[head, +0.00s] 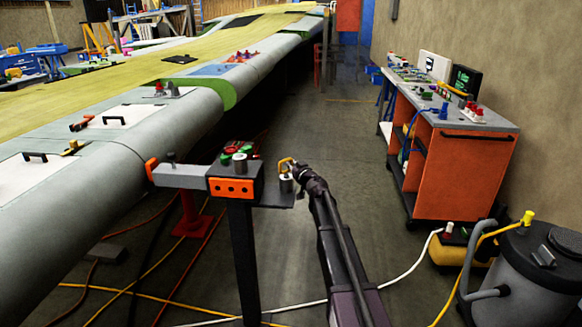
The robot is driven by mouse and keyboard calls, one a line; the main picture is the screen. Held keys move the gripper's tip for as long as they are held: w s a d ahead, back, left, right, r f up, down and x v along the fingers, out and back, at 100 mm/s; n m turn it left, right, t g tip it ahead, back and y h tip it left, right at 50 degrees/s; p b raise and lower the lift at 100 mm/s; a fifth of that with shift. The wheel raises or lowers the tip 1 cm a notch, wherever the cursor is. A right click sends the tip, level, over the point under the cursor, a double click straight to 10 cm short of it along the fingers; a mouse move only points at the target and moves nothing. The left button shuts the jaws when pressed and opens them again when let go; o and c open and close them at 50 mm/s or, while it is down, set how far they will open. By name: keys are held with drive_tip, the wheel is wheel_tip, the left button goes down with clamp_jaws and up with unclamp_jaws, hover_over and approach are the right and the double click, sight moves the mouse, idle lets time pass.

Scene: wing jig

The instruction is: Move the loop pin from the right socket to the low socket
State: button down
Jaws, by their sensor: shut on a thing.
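My gripper (293,170) is at the jig stand, at the end of my dark arm, and is shut on the yellow loop pin (284,162). The pin's loop shows at the jaws, just above a grey cylindrical socket (286,185) on the dark plate at the stand's right. The pin's lower end is hidden or too small to make out, so I cannot tell whether it sits in that socket. Another grey cylindrical socket (240,164) stands on the stand's top block, left of my gripper. I cannot tell which socket is named low.
The stand's orange bracket (232,188) and dark post (243,255) are left of my arm. The long wing (150,125) fills the left. An orange tool cart (460,175) and a grey vacuum (535,265) stand right. Hoses cross the floor; the middle aisle is clear.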

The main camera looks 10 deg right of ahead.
drive_tip(key=shift+f+b, duration=0.35)
drive_tip(key=shift+b, duration=0.05)
drive_tip(key=c, duration=0.7)
unclamp_jaws()
drive_tip(key=shift+r, duration=0.2)
drive_tip(key=shift+s+r+p, duration=0.15)
drive_tip(key=shift+r+p, duration=0.15)
drive_tip(key=shift+p, duration=0.2)
drive_tip(key=v, duration=1.1)
drive_tip(key=shift+s, duration=0.35)
drive_tip(key=shift+d, duration=0.2)
